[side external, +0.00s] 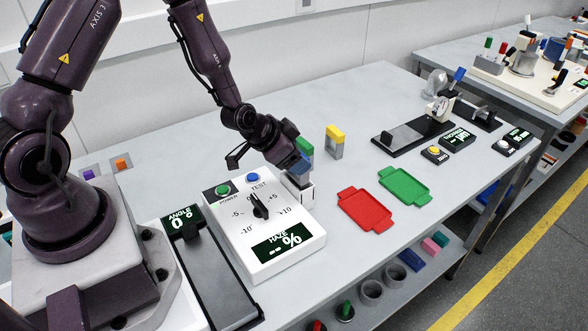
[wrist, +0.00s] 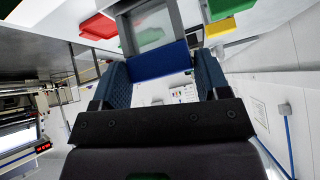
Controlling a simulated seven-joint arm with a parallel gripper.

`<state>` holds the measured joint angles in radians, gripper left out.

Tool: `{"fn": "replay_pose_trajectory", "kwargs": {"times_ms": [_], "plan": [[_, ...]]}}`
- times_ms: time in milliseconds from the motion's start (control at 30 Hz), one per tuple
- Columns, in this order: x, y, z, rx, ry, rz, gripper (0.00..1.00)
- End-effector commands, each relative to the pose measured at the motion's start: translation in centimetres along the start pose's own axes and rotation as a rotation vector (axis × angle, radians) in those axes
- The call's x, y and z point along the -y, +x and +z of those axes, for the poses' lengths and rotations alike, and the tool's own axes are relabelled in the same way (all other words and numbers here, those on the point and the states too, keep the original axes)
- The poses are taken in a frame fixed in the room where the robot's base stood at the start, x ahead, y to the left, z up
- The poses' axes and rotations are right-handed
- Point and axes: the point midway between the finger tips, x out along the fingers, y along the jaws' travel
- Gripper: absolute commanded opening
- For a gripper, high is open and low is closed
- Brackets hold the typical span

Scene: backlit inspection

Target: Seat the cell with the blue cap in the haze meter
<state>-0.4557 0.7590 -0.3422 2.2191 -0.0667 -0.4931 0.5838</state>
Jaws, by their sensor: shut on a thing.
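My gripper (side external: 296,161) is shut on the cell with the blue cap, over the right end of the white haze meter (side external: 287,262). In the wrist view the blue cap (wrist: 160,62) sits between the two blue textured finger pads of my gripper (wrist: 162,76), and the clear grey cell body (wrist: 153,26) extends beyond it. In the side view the cell's lower part is at the small white holder (side external: 307,194) on the meter's right side. I cannot tell whether its bottom is inside the holder or just above it.
A cell with a yellow cap (side external: 335,132) stands behind on the bench, and a green cap (side external: 306,144) shows just behind my gripper. A red tray (side external: 365,210) and a green tray (side external: 405,186) lie to the right. An angle display (side external: 181,220) is left of the meter.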

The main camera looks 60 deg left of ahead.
Motion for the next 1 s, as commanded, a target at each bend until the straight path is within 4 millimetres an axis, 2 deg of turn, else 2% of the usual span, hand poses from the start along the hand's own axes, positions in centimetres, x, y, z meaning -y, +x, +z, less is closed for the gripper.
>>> {"fn": "replay_pose_trajectory", "kwargs": {"times_ms": [300, 667, 700, 800, 1000], "plan": [[-0.4, 2.7, 2.2, -0.001, 0.000, 0.000, 0.30], [-0.5, 2.9, 2.4, -0.001, 0.001, -0.001, 0.30], [-0.5, 2.9, 2.4, -0.001, 0.001, 0.000, 0.73], [-0.5, 2.9, 2.4, -0.001, 0.001, -0.001, 0.94], [-0.5, 2.9, 2.4, -0.001, 0.001, -0.001, 0.94]]}}
